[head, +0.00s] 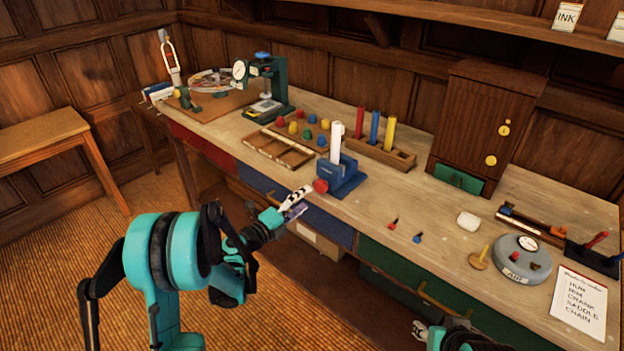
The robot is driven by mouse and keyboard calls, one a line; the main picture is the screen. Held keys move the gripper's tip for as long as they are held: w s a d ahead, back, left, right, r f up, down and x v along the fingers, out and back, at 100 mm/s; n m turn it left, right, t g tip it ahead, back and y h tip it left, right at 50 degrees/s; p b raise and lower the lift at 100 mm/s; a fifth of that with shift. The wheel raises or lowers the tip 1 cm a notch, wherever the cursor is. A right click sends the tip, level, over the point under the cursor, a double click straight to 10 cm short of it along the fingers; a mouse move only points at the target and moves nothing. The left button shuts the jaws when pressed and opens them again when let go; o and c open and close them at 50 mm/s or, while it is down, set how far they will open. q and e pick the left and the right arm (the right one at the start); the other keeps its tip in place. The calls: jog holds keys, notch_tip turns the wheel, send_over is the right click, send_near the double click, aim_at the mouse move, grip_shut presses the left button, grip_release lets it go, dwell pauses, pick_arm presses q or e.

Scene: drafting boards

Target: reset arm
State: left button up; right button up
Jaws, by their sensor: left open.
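My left gripper (297,204) is open, with nothing seen between its fingers. It is at the front edge of the workbench (390,195), in front of the blue vise-like tool (343,176) with its red knob. My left arm reaches in from the lower left, bent at a teal joint. My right gripper (420,329) shows only in small part at the bottom edge, low in front of the green drawer. Its jaws are too small and cut off to read.
A wooden tray (279,150), colored knobs, a block with colored tubes (378,150) and a wooden cabinet (483,125) stand on the bench. A grey round device (521,260) and a paper list (579,304) lie at right. A stool (45,140) stands left; the floor there is clear.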

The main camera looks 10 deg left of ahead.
pick_arm(q)
jog(key=s+d+r+m+g+y, duration=0.1)
jog(key=s+d+r+m+g, duration=0.15)
jog(key=s+m, duration=0.65)
jog(key=s+d+r+m+g+y, duration=0.1)
jog(key=s+d+m+g, duration=0.25)
jog(key=m, duration=0.95)
jog(key=s+a+f+m+g+y, duration=0.1)
jog(key=s+a+m+y, duration=0.2)
jog(key=s+m, duration=0.7)
jog(key=s+a+f+m+g+y, duration=0.1)
jog(key=s+a+f+m+y, duration=0.1)
jog(key=s+m, duration=0.9)
jog(key=shift+a+m+g+y, duration=0.3)
jog(key=shift+a+m+y, duration=0.65)
jog(key=shift+m, duration=0.25)
